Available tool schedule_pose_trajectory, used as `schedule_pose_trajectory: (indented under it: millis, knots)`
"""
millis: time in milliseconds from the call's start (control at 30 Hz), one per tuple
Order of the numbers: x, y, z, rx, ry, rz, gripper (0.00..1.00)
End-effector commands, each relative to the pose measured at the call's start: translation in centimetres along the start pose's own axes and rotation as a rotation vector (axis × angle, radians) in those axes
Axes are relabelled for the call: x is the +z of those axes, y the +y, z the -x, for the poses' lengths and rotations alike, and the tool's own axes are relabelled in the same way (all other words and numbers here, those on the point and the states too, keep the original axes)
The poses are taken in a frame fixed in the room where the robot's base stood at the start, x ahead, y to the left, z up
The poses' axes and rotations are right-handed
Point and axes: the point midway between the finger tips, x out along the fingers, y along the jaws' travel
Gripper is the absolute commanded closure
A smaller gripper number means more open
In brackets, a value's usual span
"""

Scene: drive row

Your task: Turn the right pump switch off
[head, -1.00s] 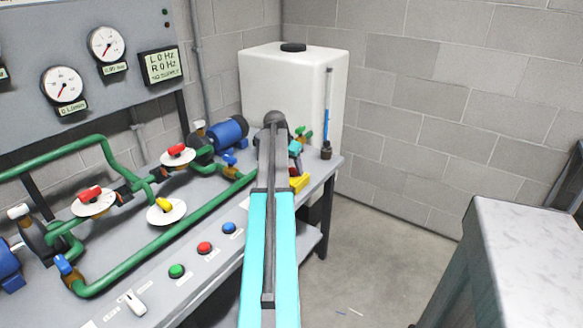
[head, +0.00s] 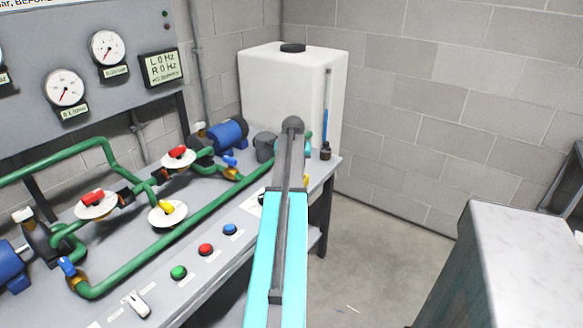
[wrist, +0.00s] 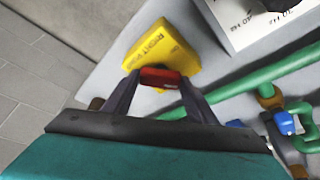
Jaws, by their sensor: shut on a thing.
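The right pump switch shows in the wrist view as a red handle (wrist: 162,77) on a yellow plate (wrist: 160,45) lettered "RIGHT PUMP", though the last letters are hard to read. My gripper (wrist: 163,82) has one dark finger on each side of the red handle and is shut on it. The handle lies near the plate's lower edge in that view. Which switch position it is in, I cannot tell. In the head view my arm hides both the switch and the gripper.
Red (head: 205,249), green (head: 178,272) and blue (head: 230,229) buttons sit on the grey bench front. Green pipes (head: 165,245) with valves run behind them. A white tank (head: 285,85) stands behind the bench. Open floor (head: 365,270) lies right, before a marble-topped counter (head: 530,245).

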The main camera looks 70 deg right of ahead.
Motion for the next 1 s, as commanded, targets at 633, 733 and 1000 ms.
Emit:
schedule_pose_trajectory:
  millis: [633,733,1000]
  knots:
    - [-0.23,0.62,-0.02,-0.193,-0.001,0.468,0.71]
    - [-0.30,0.66,-0.05,-0.224,0.000,0.542,0.71]
    - [-0.37,0.81,-0.12,-0.299,-0.001,0.725,0.71]
